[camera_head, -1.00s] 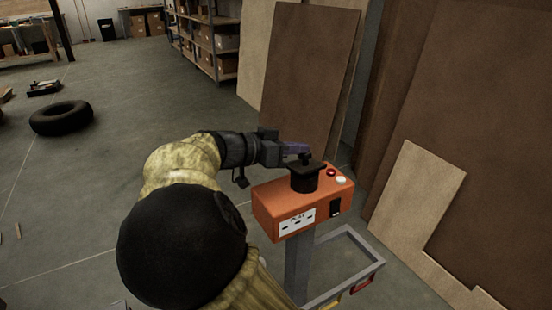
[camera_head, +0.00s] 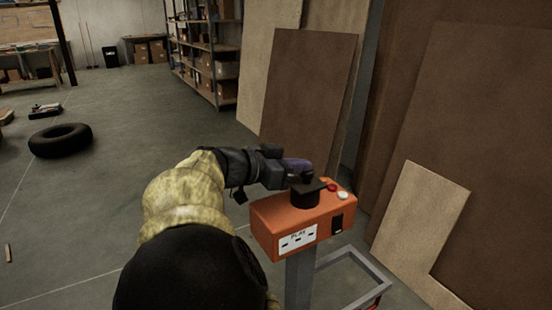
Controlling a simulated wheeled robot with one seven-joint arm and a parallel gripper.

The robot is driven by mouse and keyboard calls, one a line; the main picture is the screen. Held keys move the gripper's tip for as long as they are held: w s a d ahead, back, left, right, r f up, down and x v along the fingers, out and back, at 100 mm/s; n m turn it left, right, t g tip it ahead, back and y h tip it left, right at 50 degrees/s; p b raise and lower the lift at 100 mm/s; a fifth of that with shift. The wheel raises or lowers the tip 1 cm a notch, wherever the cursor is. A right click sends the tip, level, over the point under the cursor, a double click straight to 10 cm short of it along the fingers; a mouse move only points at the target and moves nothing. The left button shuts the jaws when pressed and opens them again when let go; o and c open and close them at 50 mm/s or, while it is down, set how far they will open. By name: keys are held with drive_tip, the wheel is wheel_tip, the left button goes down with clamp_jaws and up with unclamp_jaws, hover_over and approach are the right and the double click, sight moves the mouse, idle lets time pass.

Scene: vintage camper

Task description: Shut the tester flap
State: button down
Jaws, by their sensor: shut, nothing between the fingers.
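The tester is an orange box (camera_head: 270,216) on a grey post, right of the middle. A short black cylinder (camera_head: 305,199) stands on its top. The dark, square tester flap (camera_head: 316,186) lies over the cylinder, looking slightly tilted; I cannot tell whether it is fully closed. My gripper (camera_head: 303,171) is shut and empty at the far left edge of the flap, very close to it. Contact cannot be made out. My arm comes in from the lower left and hides part of the floor.
A red button (camera_head: 332,187) and a white button (camera_head: 342,195) sit on the box beside the cylinder. A grey metal frame (camera_head: 352,262) stands below. Leaning boards (camera_head: 310,95) are close behind and to the right. A tyre (camera_head: 60,140) lies on open floor at left.

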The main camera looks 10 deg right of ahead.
sight(295, 186)
drive_tip(key=shift+r+p, duration=0.3)
drive_tip(key=shift+r, duration=0.2)
drive_tip(key=r+p, duration=0.2)
drive_tip(key=r, duration=0.1)
drive_tip(key=shift+a+r, duration=0.3)
drive_tip(key=shift+a, duration=0.05)
drive_tip(key=p+v, duration=0.1)
drive_tip(key=v, duration=0.8)
drive_tip(key=shift+f, duration=0.2)
